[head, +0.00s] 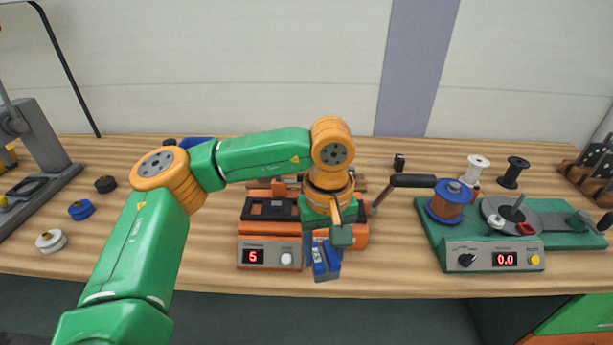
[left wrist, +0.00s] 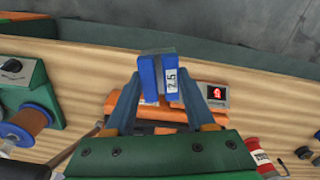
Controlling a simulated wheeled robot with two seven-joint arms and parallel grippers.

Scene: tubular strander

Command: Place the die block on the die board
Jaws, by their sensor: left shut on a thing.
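The die block, blue with a grey middle and a white label (head: 324,263), is in my left gripper (head: 328,246). In the left wrist view the die block (left wrist: 150,78) sits between the two fingertips (left wrist: 158,92), and its label seems to read 2.5. The gripper is shut on it and holds it in front of the orange crimping machine (head: 262,240), near the table's front edge. I cannot tell for sure which thing is the die board; a blue item (head: 196,142) behind my left arm is mostly hidden. My right gripper is not in view.
A green machine with a spool (head: 446,205) and a 0.0 display stands at the right. White (head: 478,168) and black spools stand behind it. Small black, blue (head: 81,209) and white reels lie at the left, beside a grey stand. The crimper's lever handle (head: 412,180) sticks out to the right.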

